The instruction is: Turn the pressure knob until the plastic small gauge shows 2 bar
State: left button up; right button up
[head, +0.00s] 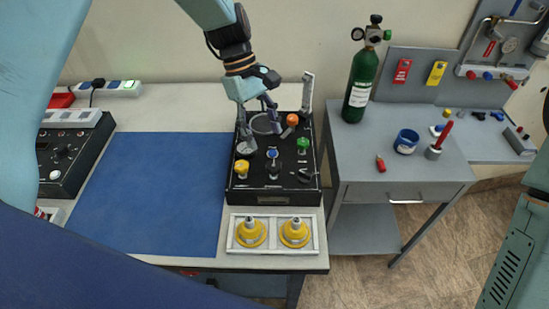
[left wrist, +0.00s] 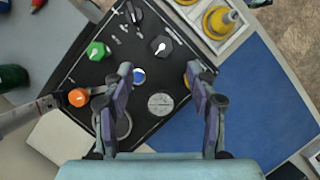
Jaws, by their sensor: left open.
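A black trainer panel (head: 236,192) stands on the table, with yellow (head: 242,168), blue (head: 272,154), green (head: 303,144) and orange (head: 292,120) knobs. Two black knobs are near its front edge; one (left wrist: 161,45) has a white pointer. I cannot tell which is the pressure knob. A small round gauge (left wrist: 160,104) has a pale dial; its reading is too small to make out. My left gripper (head: 260,132) is open and empty over the panel, fingers pointing down; in the left wrist view (left wrist: 159,72) the blue knob shows between the fingers. My right gripper is out of view.
A tray (head: 272,247) with two yellow fittings is in front of the panel. A blue mat (head: 150,190) lies to its left. A grey lever post (head: 307,92) rises behind it. A green cylinder (head: 361,85) stands on a grey side table (head: 350,155).

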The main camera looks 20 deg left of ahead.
aim_at(274, 165)
pick_arm(q)
jog(key=x, duration=0.6)
jog(key=shift+s+d+f, duration=0.25)
jog(key=shift+s+d, duration=0.1)
jog(key=shift+s+a+f, duration=0.15)
jog(key=shift+f, duration=0.3)
jog(key=shift+r, duration=0.1)
jog(key=shift+d, duration=0.25)
jog(key=shift+c, duration=1.4)
jog(key=shift+a, duration=0.15)
jog(key=c, duration=0.9)
jog(key=shift+o, duration=0.2)
